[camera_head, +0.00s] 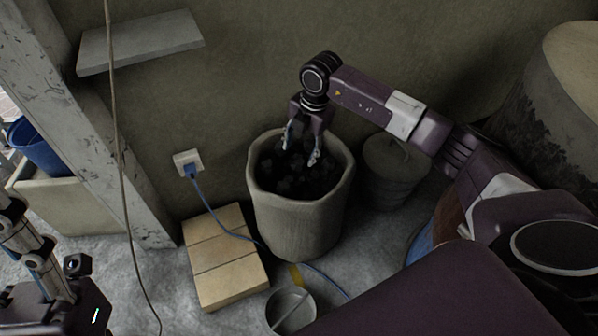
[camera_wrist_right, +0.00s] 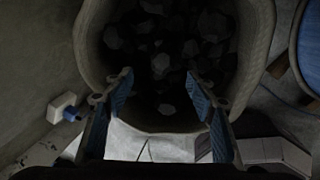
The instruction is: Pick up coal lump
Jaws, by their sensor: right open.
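Dark coal lumps (camera_head: 300,180) fill the inside of a pale, rough-rimmed bin (camera_head: 298,228) that stands on the floor against the wall. In the right wrist view the coal lumps (camera_wrist_right: 165,65) lie loose in the dark bin, and single lumps are hard to tell apart. My right gripper (camera_head: 302,152) points down into the bin's mouth above the coal. Its two blue-padded fingers (camera_wrist_right: 168,98) are spread wide with nothing between them. My left arm shows at the lower left of the head view, but its fingertips cannot be made out.
Tan bricks (camera_head: 225,257) lie left of the bin, with a blue cable (camera_head: 240,237) running from a wall socket (camera_head: 188,161) across them. A metal pan (camera_head: 291,309) lies in front. A lidded pot (camera_head: 392,170) stands right of the bin. A large barrel (camera_head: 570,95) is at the right.

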